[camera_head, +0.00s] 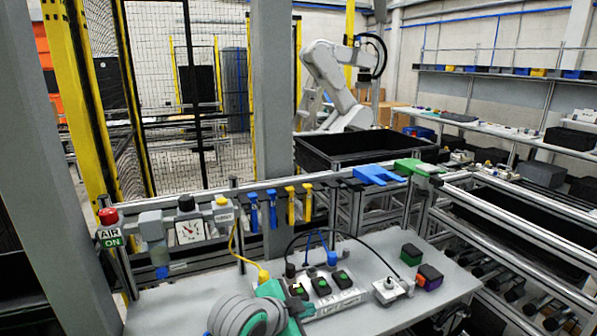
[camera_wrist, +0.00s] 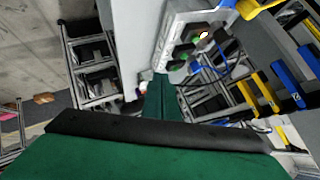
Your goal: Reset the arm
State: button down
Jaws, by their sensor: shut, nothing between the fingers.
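My gripper shows in the wrist view as narrow green fingers (camera_wrist: 161,98) lying together, shut with nothing between them.
A yellow cable plug (camera_head: 263,275) and blue cable plug (camera_head: 332,258) are close to the box. A rail with a gauge (camera_head: 190,231) and hanging tools runs behind. A grey pillar (camera_head: 50,180) stands left.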

jog(key=s+d+f+n+t+h, duration=0.2)
jog(key=d+f+n+t, duration=0.35)
jog(key=d+n, duration=0.25)
jog(key=s+a+f+n+t+y, duration=0.15)
jog(key=s+f+n+y, duration=0.25)
jog(key=s+f+n, duration=0.55)
jog(key=s+a+f+y, duration=0.2)
jog(key=s+f, duration=0.2)
jog(key=s, duration=0.5)
jog(key=s+a+f+y, duration=0.2)
jog(key=s+f, duration=0.2)
jog(key=s, duration=0.4)
jog(key=s+a+r+m, duration=0.1)
jog(key=s+a, duration=0.1)
jog(key=s, duration=0.5)
jog(key=s+a+r+m, duration=0.1)
jog(key=s+a+m, duration=0.1)
jog(key=s, duration=0.4)
jog(key=shift+s+r, duration=0.25)
jog(key=shift+s, duration=0.1)
